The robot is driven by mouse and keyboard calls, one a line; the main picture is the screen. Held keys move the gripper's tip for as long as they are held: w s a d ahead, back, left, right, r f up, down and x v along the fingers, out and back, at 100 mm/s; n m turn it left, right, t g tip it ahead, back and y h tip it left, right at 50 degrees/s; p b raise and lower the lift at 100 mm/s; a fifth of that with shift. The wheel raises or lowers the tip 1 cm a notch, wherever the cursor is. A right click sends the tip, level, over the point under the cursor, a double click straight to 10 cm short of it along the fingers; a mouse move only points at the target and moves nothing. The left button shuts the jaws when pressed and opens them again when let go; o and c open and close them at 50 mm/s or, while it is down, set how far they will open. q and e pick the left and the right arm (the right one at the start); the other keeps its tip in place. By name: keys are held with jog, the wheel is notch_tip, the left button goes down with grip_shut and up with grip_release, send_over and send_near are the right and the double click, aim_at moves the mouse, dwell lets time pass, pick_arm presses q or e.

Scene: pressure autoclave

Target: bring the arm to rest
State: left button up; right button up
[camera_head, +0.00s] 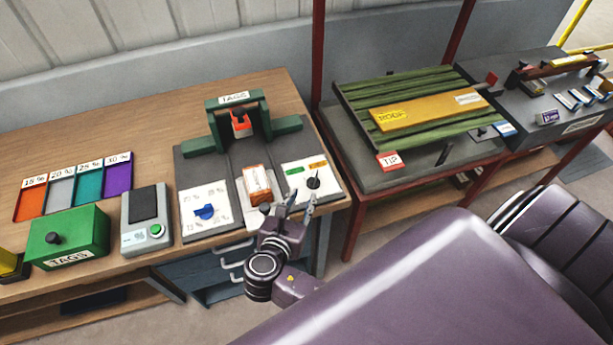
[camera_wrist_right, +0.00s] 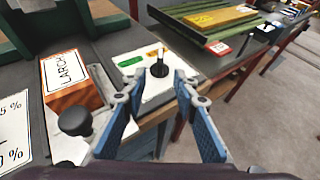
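My right gripper (camera_head: 300,205) reaches over the front edge of the wooden workbench (camera_head: 150,110). It is close to the white panel (camera_head: 297,182) with a black knob. In the right wrist view my right gripper (camera_wrist_right: 160,82) has its two blue fingers apart and nothing between them. The panel's black knob (camera_wrist_right: 159,69) shows beyond the fingertips. I cannot tell whether a finger touches the panel. My left gripper is in neither view.
A wooden block marked LARCH (camera_wrist_right: 68,80) lies left of the fingers, with a round black knob (camera_wrist_right: 75,120) before it. A press-like green frame (camera_head: 238,112) labelled TAGS stands behind. A green box (camera_head: 68,237) is at left. A second table (camera_head: 367,180) is at right.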

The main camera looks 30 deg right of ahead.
jog(key=shift+s+a+r, duration=0.2)
jog(key=shift+s+a, duration=0.05)
dwell(0.4)
